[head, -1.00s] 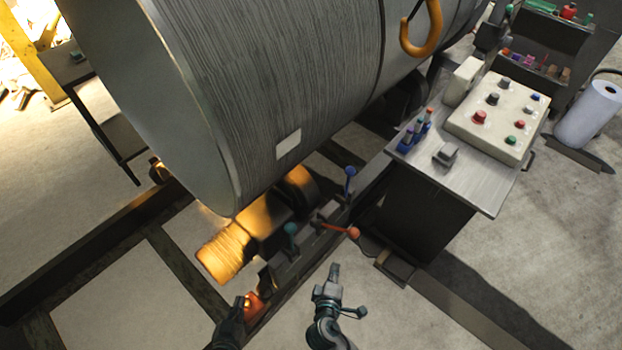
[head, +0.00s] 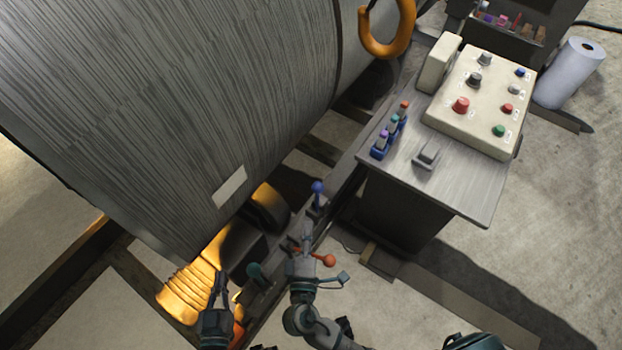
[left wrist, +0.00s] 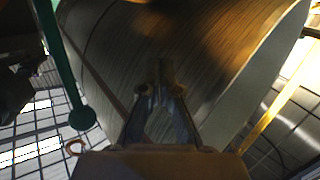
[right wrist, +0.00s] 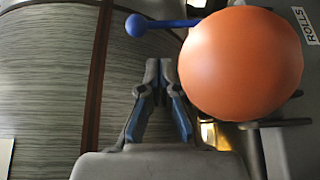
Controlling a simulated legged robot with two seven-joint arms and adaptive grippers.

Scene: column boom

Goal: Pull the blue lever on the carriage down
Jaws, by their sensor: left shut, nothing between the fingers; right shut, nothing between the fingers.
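The blue lever (head: 318,187) stands up from the carriage, its round knob at the top, beyond the orange-red one. In the right wrist view the blue lever (right wrist: 140,26) lies across the top, its knob at the left end. My right gripper (head: 306,236) is shut and empty, beside the orange-red knob and nearer than the blue lever. In the right wrist view its closed fingertips (right wrist: 162,68) are below the blue lever and apart from it in the picture. My left gripper (head: 220,276) is shut and empty, left of the teal lever.
The orange-red knob (head: 329,261) is close to my right gripper and looms in the right wrist view (right wrist: 240,63). The teal lever (head: 255,271) stands between my grippers. A large roll (head: 200,90) fills the left; a control desk (head: 465,185) stands right.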

